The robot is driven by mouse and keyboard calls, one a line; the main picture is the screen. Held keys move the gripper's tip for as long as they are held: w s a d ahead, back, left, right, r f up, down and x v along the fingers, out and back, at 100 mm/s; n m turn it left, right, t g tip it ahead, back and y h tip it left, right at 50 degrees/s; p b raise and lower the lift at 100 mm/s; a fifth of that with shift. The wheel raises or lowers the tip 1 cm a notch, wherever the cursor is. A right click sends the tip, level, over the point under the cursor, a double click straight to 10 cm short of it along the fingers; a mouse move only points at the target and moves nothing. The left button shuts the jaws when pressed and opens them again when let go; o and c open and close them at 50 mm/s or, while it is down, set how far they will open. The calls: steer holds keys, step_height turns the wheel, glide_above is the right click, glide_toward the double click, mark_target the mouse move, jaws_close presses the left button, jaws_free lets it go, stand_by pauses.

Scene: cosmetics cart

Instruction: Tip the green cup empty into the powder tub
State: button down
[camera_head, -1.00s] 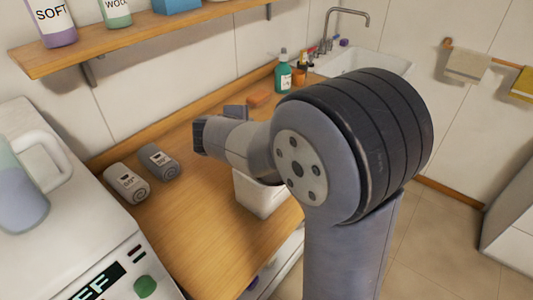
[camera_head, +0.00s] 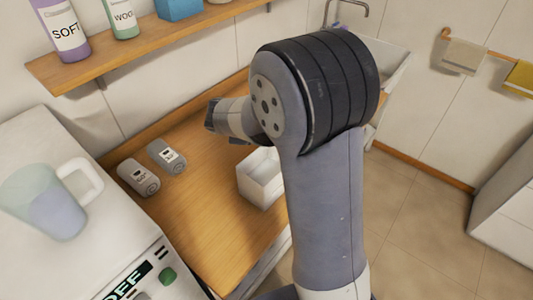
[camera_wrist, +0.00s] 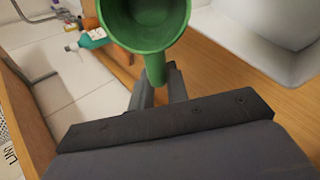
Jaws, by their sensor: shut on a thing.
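A green cup (camera_wrist: 147,28) fills the top of the wrist view. Its open mouth faces partly toward the camera, and I see its green inner wall; whether anything is in it I cannot tell. My gripper (camera_wrist: 158,90) is shut on the cup's narrow handle side. In the head view my arm hides the cup and the fingertips. A white open-topped box (camera_head: 262,180), which looks like the powder tub, stands on the wooden counter beside my arm, partly hidden by it. I see only its pale inside, with no clear contents.
A clear jug (camera_head: 58,205) with purple liquid stands on the white machine at left. A shelf (camera_head: 150,40) holds bottles. In the wrist view a teal bottle (camera_wrist: 92,39) lies beyond the cup.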

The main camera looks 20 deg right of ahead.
steer(key=shift+w+d+r+g+p, duration=0.1)
steer(key=shift+r+g+p, duration=0.3)
steer(key=shift+p, duration=0.45)
steer(key=shift+f+y, duration=0.15)
steer(key=shift+y, duration=0.15)
steer(key=shift+w+d+r+g, duration=0.15)
steer(key=shift+w+r+g, duration=0.05)
steer(key=shift+g, duration=0.1)
steer(key=shift+w+d+f+g+y, duration=0.2)
steer(key=shift+w+d+g+y, duration=0.15)
steer(key=shift+w+g+y, duration=0.3)
steer(key=shift+w+d+g+y, duration=0.65)
steer(key=shift+w+g+y, duration=0.2)
steer(key=shift+g, duration=0.35)
steer(key=shift+w+d+g+y, duration=0.65)
steer(key=shift+w+g, duration=0.3)
steer(key=shift+g, duration=0.2)
steer(key=shift+f, duration=0.1)
